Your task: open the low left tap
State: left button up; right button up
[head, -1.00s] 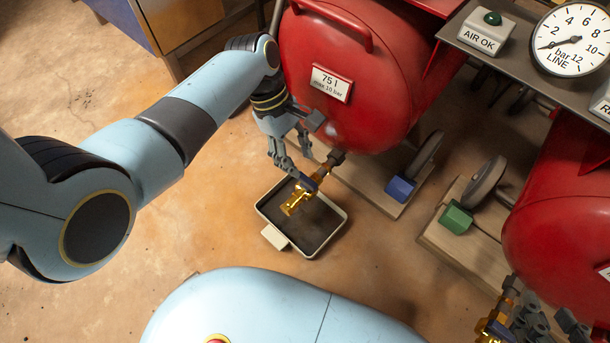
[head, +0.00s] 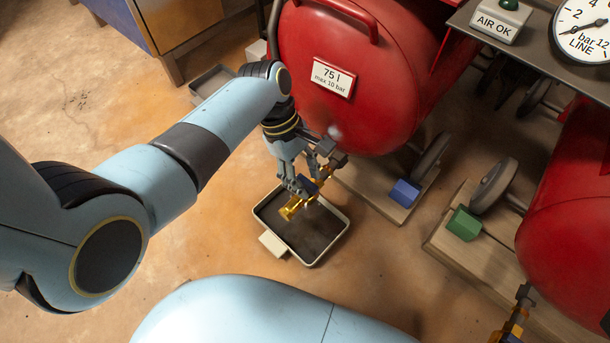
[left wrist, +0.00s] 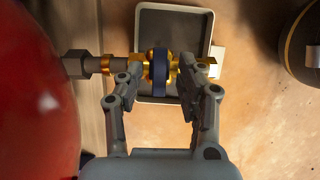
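The low left tap is a brass valve with a blue handle (left wrist: 160,72), on the dark pipe at the bottom of the left red tank. In the left wrist view the handle lies across the pipe line. In the head view the brass spout (head: 291,209) shows over a tray, and the fingers partly hide the handle. My left gripper (left wrist: 161,82) is open, one finger on each side of the handle, with gaps visible between. It also shows in the head view (head: 303,187). My right gripper is not clearly visible.
A dark tray with a pale rim (head: 339,233) lies on the floor below the tap. The red tank (head: 330,40) is close beside the gripper. A blue wheel chock (head: 404,193) and a green one (head: 463,223) stand to the right. Another brass tap (head: 512,328) is at the lower right.

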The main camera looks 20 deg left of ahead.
jog(key=shift+r, duration=0.3)
pick_arm(q)
grip_shut()
pick_arm(e)
jog(key=shift+f, duration=0.1)
